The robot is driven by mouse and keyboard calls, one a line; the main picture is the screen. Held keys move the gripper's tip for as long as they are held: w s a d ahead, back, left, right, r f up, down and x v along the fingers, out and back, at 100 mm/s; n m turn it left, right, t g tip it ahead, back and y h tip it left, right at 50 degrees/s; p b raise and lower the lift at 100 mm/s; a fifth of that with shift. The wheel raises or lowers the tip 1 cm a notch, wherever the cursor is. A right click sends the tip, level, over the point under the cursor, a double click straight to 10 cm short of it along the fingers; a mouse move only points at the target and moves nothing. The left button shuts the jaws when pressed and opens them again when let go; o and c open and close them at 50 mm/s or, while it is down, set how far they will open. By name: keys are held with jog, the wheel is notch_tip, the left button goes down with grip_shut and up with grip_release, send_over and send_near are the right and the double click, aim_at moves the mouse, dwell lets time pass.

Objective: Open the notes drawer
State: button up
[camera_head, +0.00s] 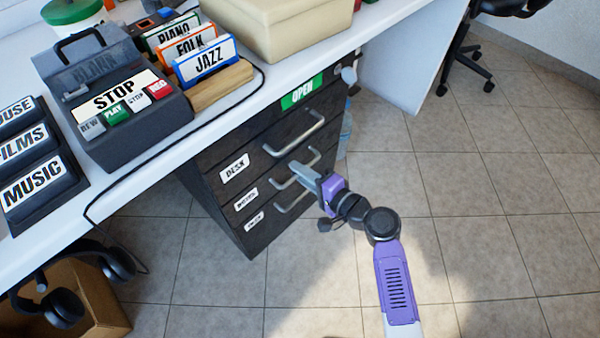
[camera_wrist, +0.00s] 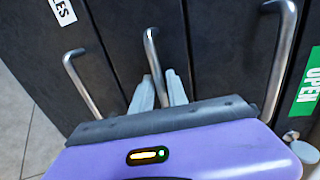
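The dark drawer unit (camera_head: 228,206) under the desk has three stacked drawers, all flush. Each has a metal bar handle. The middle drawer's label (camera_head: 246,200) is too small to read for certain; the top one seems to read DESK. In the wrist view the label (camera_wrist: 62,11) at the left, on the lowest drawer, ends in LES. My gripper (camera_head: 305,177) is at the middle drawer. In the wrist view its two grey fingers (camera_wrist: 160,90) lie close on either side of the middle handle (camera_wrist: 151,46) and appear shut on it.
The top handle (camera_head: 296,138) and bottom handle (camera_head: 294,200) lie close beside my gripper. A green OPEN sign (camera_head: 302,91) is above the top drawer. Headphones and a cardboard box (camera_head: 100,300) are at the lower left. The tiled floor (camera_head: 470,185) to the right is clear.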

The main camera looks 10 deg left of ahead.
jog(key=shift+a, duration=0.1)
grip_shut()
dwell(1.4)
